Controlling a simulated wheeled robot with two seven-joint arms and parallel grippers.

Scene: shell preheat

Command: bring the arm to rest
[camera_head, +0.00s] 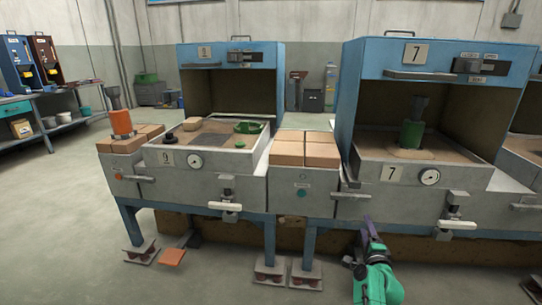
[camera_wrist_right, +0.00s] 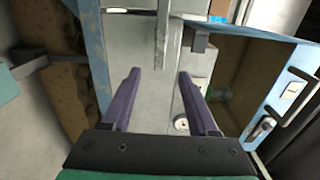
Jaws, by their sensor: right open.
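My right gripper (camera_head: 370,228) is in front of the bench, below and left of station 7, and looks empty. It also shows in the right wrist view (camera_wrist_right: 158,74), with its two purple fingers spread apart and nothing between them. Station 7 (camera_head: 405,175) has a raised blue hood (camera_head: 440,52), and a green cylinder with a dark top (camera_head: 411,134) stands upright on its bed. My left gripper is not in view.
Station 9 (camera_head: 230,185) stands at the left with a green piece (camera_head: 250,127) on its bed. Tan blocks (camera_head: 305,146) lie between the stations. An orange cylinder (camera_head: 121,122) stands further left. Handles (camera_head: 346,197) jut from the bench front. The floor at left (camera_head: 60,220) is clear.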

